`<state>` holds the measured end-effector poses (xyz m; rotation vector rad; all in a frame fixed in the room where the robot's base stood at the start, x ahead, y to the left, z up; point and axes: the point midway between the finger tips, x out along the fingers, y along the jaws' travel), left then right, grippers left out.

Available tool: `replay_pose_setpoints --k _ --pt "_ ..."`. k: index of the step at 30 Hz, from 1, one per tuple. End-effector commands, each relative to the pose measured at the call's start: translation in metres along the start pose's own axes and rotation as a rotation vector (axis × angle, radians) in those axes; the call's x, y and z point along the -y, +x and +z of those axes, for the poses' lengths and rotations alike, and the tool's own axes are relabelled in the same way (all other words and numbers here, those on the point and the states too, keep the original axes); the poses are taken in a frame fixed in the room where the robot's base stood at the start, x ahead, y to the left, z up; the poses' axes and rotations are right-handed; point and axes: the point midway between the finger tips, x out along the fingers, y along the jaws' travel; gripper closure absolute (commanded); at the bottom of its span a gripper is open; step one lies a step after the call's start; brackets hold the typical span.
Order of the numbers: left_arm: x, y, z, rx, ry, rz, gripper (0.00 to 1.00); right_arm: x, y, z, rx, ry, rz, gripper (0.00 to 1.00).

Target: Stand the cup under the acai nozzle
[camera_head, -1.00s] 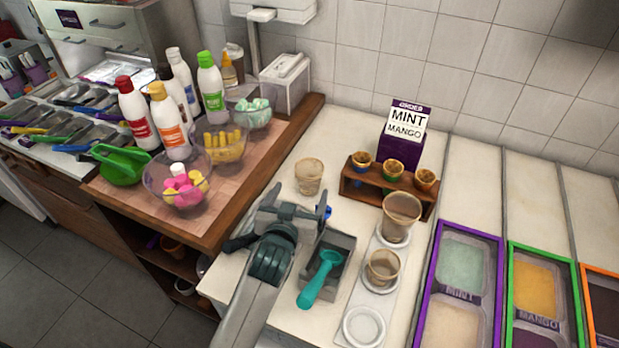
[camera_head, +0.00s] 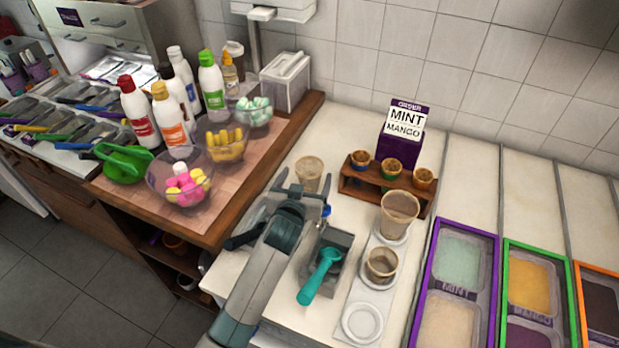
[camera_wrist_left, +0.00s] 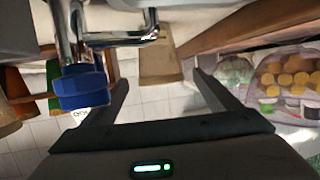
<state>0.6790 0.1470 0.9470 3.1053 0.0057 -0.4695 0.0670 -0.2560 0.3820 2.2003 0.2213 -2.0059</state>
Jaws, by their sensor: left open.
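A clear, beige-tinted cup (camera_head: 309,170) stands upright on the white counter, left of the wooden cone rack. My left gripper (camera_head: 305,185) is open and empty in the head view, with its fingers pointing at the cup. In the left wrist view the picture is upside down, and the cup (camera_wrist_left: 159,64) shows just beyond and between the spread fingers (camera_wrist_left: 160,85). A metal tap with a blue knob (camera_wrist_left: 82,88) shows close to the gripper there; I cannot tell whether it is the acai nozzle. My right gripper is not in view.
A teal scoop (camera_head: 320,276) lies in a grey holder right of my left arm. Two more cups (camera_head: 398,215) (camera_head: 381,264) stand on a pale strip. The cone rack (camera_head: 385,190) is behind them. Topping bowls (camera_head: 181,177) stand on the wooden counter at left.

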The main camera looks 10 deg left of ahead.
Motion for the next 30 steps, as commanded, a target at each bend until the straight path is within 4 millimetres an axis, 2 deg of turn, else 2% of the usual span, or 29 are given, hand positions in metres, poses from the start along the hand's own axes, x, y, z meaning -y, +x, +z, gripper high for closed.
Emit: replay_pose_setpoints --k 10,15,30 --pt "0.001 0.03 -0.015 0.001 0.003 0.0 0.17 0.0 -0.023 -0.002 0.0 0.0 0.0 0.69" --pt "0.001 0.045 -0.011 0.0 0.002 0.0 0.17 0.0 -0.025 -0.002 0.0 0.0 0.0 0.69" --pt "0.001 0.05 -0.01 0.0 0.0 0.0 0.17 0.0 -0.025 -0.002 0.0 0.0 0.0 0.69"
